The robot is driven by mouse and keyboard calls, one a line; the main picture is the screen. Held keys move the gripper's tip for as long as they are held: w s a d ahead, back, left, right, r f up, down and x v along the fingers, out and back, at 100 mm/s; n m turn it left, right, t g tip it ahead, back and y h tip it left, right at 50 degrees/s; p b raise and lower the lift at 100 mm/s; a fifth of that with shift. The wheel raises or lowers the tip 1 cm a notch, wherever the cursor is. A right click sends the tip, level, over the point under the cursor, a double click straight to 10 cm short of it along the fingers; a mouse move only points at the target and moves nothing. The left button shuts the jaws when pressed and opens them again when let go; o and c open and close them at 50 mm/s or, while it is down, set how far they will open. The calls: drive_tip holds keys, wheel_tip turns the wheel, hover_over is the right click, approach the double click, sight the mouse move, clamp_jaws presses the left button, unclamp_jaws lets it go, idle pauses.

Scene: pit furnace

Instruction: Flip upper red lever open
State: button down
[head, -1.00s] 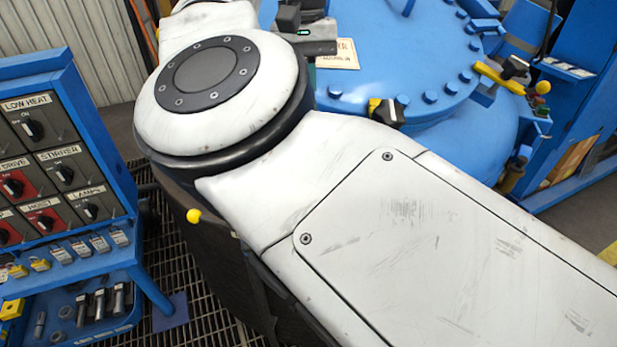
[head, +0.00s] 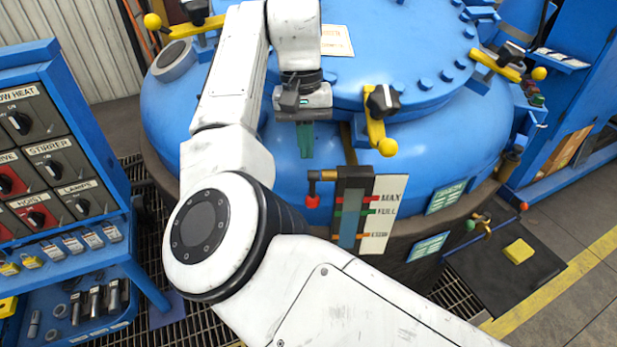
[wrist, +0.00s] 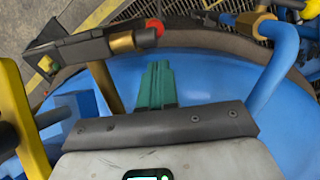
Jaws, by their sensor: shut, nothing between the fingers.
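The blue vessel (head: 240,130) fills the middle. A yellow clamp handle (head: 376,130) sticks out right of my gripper, above the gauge. A switch panel (head: 45,150) stands at left.

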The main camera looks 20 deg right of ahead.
wheel_tip(320, 180, down, 7)
drive_tip(key=s, duration=0.1)
drive_tip(key=shift+f, duration=0.2)
drive_tip(key=shift+s+p, duration=0.2)
drive_tip(key=shift+p, duration=0.6)
drive_tip(key=shift+f, duration=0.25)
drive_tip(key=shift+r, duration=0.15)
wheel_tip(320, 180, up, 10)
drive_tip(key=w, duration=0.1)
drive_tip(key=shift+w+r, duration=0.25)
drive_tip(key=shift+w, duration=0.05)
drive_tip(key=shift+a, duration=0.1)
